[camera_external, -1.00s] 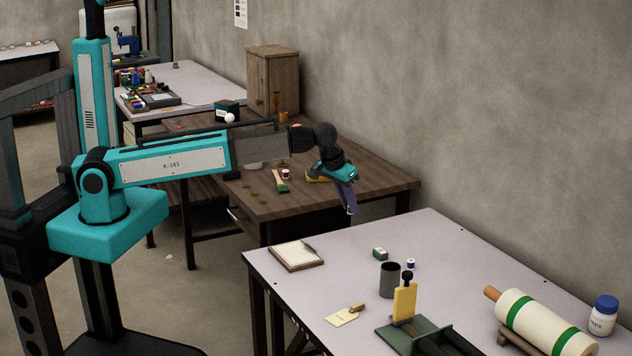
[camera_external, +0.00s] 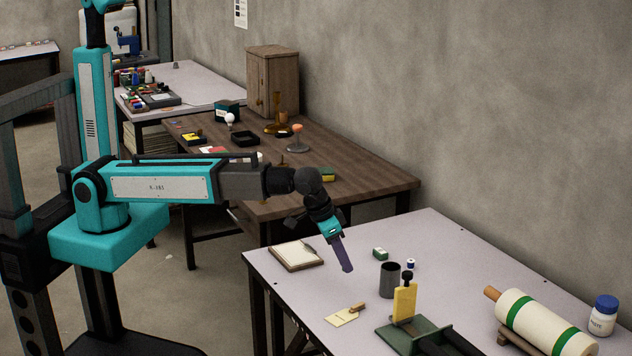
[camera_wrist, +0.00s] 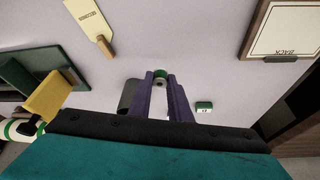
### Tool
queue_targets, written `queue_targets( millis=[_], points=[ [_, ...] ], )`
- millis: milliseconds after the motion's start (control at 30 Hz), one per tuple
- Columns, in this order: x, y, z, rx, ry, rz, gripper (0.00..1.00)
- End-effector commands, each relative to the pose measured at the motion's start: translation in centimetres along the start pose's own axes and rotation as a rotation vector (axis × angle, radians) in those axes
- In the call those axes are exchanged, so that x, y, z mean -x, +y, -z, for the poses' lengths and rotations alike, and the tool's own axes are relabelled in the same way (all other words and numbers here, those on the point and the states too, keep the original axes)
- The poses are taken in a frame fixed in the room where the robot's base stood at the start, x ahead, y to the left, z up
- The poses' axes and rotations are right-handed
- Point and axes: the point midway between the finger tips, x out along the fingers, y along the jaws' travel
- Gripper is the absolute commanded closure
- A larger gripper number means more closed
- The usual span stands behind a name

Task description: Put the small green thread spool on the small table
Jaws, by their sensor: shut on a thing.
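My gripper (camera_external: 346,268) points down over the left part of the light-topped table (camera_external: 460,245). In the wrist view my gripper (camera_wrist: 161,80) has its purple fingers shut on the small green thread spool (camera_wrist: 160,74), held at the fingertips. The spool shows a green rim and a pale end with a dark centre. In the external view the spool cannot be made out. The tabletop (camera_wrist: 190,40) lies below the fingers, and the spool appears above it; the exact gap is hard to tell.
A clipboard (camera_external: 296,256) lies left of my gripper. A green-and-white block (camera_external: 380,253), a small blue-and-white spool (camera_external: 410,264) and a grey cup (camera_external: 390,280) stand to the right. A tag (camera_external: 342,318) lies in front. A brown desk (camera_external: 370,180) stands behind. Free tabletop surrounds my gripper.

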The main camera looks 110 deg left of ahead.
Motion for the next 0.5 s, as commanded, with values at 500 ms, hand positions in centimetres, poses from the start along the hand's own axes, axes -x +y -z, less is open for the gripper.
queue_targets(
  millis=[500],
  points=[
    [0.5, 5.0, -2.6, -0.074, 0.0, -0.03, 1.0]
  ],
)
